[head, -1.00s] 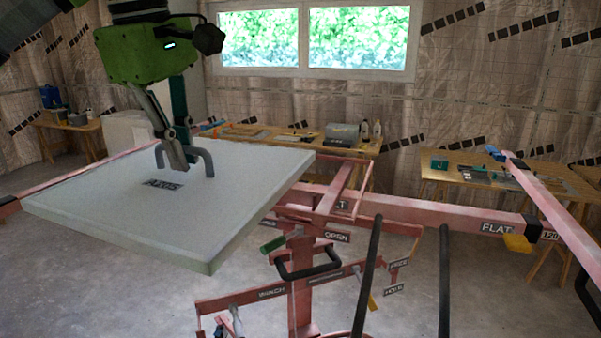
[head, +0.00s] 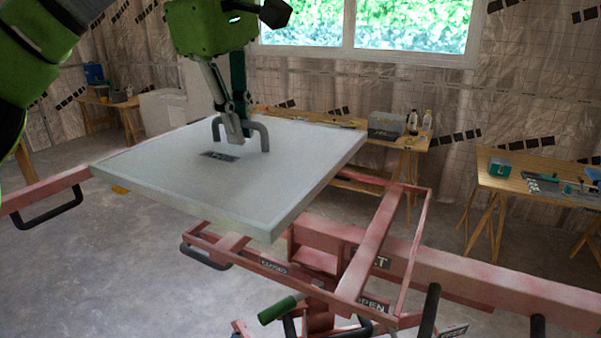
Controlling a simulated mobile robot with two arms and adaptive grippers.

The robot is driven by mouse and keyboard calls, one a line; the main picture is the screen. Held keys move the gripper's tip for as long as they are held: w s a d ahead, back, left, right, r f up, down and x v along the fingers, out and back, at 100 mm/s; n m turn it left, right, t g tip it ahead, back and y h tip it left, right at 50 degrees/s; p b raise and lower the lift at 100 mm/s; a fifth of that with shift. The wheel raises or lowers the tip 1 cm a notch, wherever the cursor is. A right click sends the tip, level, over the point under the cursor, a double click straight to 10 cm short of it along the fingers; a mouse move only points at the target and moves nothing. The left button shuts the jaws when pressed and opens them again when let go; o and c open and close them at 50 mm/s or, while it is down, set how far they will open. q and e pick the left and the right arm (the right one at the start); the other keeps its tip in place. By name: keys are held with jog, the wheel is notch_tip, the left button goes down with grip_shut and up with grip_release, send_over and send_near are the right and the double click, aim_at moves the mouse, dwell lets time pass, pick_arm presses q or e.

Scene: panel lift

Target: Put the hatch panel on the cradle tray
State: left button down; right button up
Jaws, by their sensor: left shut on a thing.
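The hatch panel (head: 290,175) is a flat, pale grey square slab with a dark label and a grey bar handle (head: 265,136) on top. My left gripper (head: 236,138) comes down from above and is shut on this handle. The panel hangs roughly level, with its near right edge in front of part of the cradle tray. The cradle tray (head: 372,250) is an open red frame on the red panel lift, below and to the right of the panel. Part of the tray is hidden behind the panel. Whether they touch is hard to tell, but they look apart. My right gripper is out of view.
A long red beam (head: 450,268) runs right from the lift, and a red arm with a black handle (head: 50,212) reaches left. A green-gripped lever (head: 281,309) stands below the tray. Wooden worktables (head: 530,178) stand along the back wall. The floor at left is clear.

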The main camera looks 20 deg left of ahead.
aim_at(284, 143)
pick_arm(q)
jog(key=d, duration=0.1)
jog(key=d+f, duration=0.1)
jog(key=shift+w+d, duration=0.35)
jog(key=w+d, duration=0.1)
jog(key=w+d+f+p, duration=0.1)
jog(key=d, duration=0.1)
jog(key=shift+d+f, duration=0.1)
jog(key=shift+f, duration=0.1)
jog(key=w+d+f+p, duration=0.1)
jog(key=f, duration=0.2)
jog(key=w+d+f+p, duration=0.1)
jog(key=w+d+f, duration=0.1)
jog(key=f, duration=0.1)
jog(key=w+d+f, duration=0.1)
jog(key=d+f, duration=0.1)
jog(key=f, duration=0.1)
jog(key=shift+w+d+p, duration=0.2)
jog(key=shift+d+p, duration=0.05)
jog(key=shift+p, duration=0.15)
jog(key=shift+a+f, duration=0.1)
jog(key=shift+f, duration=0.35)
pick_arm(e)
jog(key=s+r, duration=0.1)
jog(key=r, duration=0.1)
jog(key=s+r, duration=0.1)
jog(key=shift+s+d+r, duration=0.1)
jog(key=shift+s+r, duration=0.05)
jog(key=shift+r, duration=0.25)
